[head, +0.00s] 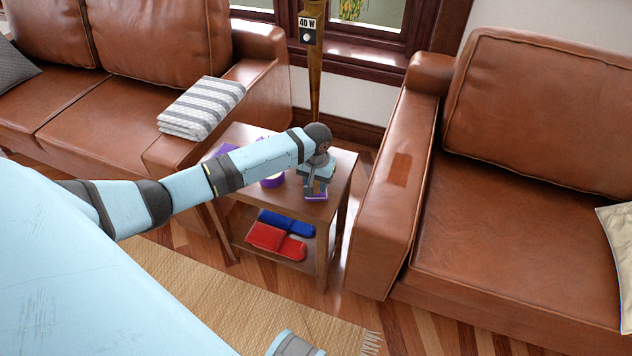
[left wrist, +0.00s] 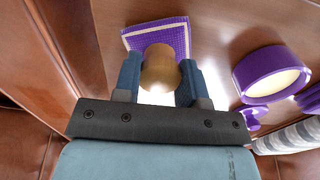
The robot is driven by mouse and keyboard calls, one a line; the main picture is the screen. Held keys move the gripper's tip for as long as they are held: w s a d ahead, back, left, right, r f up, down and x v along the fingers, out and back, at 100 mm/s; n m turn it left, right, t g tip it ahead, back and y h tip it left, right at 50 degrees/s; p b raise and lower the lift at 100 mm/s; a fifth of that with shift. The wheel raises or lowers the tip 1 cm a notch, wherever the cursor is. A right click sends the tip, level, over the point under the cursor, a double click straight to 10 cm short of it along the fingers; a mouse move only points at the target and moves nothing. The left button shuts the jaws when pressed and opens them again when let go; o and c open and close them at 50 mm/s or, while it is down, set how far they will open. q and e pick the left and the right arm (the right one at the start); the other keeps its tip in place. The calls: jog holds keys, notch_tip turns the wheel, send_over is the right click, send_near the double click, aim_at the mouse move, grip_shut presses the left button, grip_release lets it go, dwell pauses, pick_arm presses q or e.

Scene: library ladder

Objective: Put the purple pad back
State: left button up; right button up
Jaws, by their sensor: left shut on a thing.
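The purple pad (left wrist: 172,36), square with a pale border line, shows in the left wrist view just beyond my fingers. In the head view its purple edge (head: 316,197) shows at the right front corner of the small wooden side table (head: 342,168). My left gripper (left wrist: 160,85) points down over that corner and is shut on a brass-coloured round piece (left wrist: 159,68), which it also hides in the head view (head: 316,182). The brass piece overlaps the pad; whether they are joined or only touching I cannot tell.
A purple round thing with a cream top (left wrist: 272,76) stands beside the gripper on the table. Folded red (head: 275,240) and blue cloths (head: 287,222) lie on the lower shelf. Leather seats flank the table closely, the right armrest (head: 393,190) very near.

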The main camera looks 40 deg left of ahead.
pick_arm(q)
jog(key=o, duration=0.8)
jog(key=shift+f, duration=0.15)
pick_arm(e)
jog(key=shift+f, duration=0.2)
pick_arm(q)
notch_tip(320, 180, up, 11)
jog(key=p, duration=0.3)
jog(key=s+d+f+m+t+h, duration=0.2)
jog(key=s+d+f, duration=0.25)
jog(key=d, duration=0.25)
jog(key=s+d+f+m+t+h, duration=0.1)
jog(key=s+d+f+m+t, duration=0.15)
jog(key=s+d, duration=0.4)
jog(key=s+d+r+t, duration=0.1)
jog(key=s+t, duration=0.1)
jog(key=s, duration=0.2)
jog(key=s+d+r+t, duration=0.2)
jog(key=s, duration=0.3)
jog(key=s+d+r+m+t+h, duration=0.1)
jog(key=s+d+t, duration=0.1)
jog(key=s, duration=0.3)
jog(key=shift+s+d+r+t, duration=0.1)
jog(key=shift+s+r+t, duration=0.05)
jog(key=shift+s+t, duration=0.15)
pick_arm(e)
jog(key=shift+s+d+r+h, duration=0.15)
jog(key=shift+d+r+h, duration=0.15)
